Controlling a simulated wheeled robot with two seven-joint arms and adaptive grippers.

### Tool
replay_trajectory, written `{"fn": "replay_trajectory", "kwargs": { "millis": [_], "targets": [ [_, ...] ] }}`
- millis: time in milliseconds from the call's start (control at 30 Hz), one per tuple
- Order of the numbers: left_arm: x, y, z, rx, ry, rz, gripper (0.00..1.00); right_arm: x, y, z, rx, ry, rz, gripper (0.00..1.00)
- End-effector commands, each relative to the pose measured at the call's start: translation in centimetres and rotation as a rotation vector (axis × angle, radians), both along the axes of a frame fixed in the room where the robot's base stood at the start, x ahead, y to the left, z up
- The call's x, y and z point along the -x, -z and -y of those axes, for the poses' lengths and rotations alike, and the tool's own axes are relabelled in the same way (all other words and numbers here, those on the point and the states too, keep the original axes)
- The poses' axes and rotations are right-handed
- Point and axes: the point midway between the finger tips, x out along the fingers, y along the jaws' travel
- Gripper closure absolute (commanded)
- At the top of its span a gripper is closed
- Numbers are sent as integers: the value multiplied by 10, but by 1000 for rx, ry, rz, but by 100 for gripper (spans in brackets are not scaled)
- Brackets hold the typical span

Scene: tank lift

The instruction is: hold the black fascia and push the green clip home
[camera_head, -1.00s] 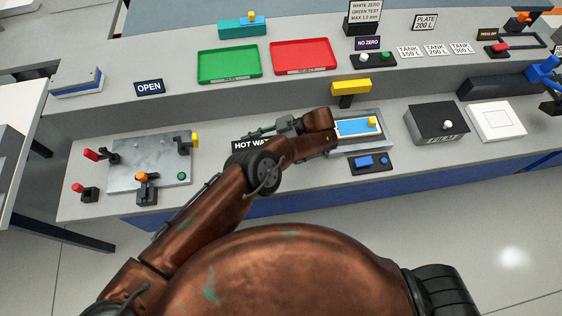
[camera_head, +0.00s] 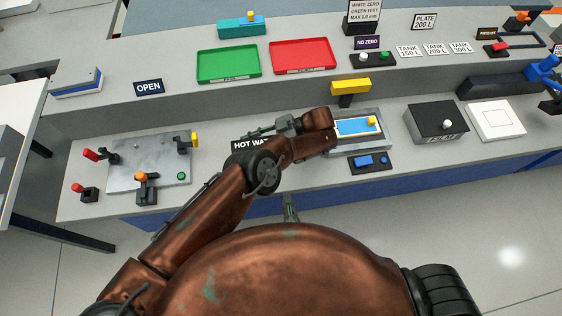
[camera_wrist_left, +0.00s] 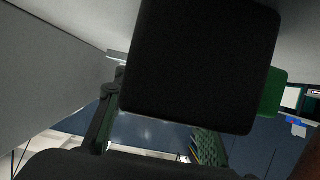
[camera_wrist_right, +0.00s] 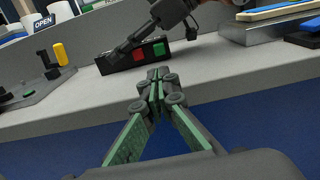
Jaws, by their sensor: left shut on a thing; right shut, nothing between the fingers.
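The black fascia (camera_wrist_right: 118,64) is a long dark box on the grey counter in the right wrist view, with a red square and a green square on its front. The left wrist view shows a large black block (camera_wrist_left: 200,65) close up, with a green piece (camera_wrist_left: 272,92) past its right edge. I cannot tell which green part is the clip. My left gripper (camera_head: 258,132) is shut on the fascia from above; its fingertips are partly hidden. My right gripper (camera_wrist_right: 155,85) is shut and empty, in front of the counter edge and apart from the fascia. Its tip shows low in the head view (camera_head: 290,208).
A metal plate with levers (camera_head: 150,165) lies left; a blue-topped tray (camera_head: 357,127) and button box (camera_head: 370,162) lie right. Green (camera_head: 229,64) and red (camera_head: 302,57) trays sit on the upper shelf.

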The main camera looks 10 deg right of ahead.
Motion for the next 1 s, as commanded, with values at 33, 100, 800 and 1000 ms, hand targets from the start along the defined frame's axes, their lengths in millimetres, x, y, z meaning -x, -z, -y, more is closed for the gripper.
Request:
{"fn": "replay_trajectory", "kwargs": {
  "millis": [33, 100, 800, 1000],
  "targets": [
    [0, 0, 0, -1, 0, 1, 80, 0, 0, 0, -1, 0, -1, 100],
    [0, 0, 0, -1, 0, 0, 80, 0, 1, 0, -1, 0, -1, 100],
    [0, 0, 0, 0, 0, 1, 80, -97, 0, -1, -5, 1, 0, 100],
    [0, 0, 0, 0, 0, 1, 80, -127, 1, -1, -5, 1, -3, 100]
  ]
}}
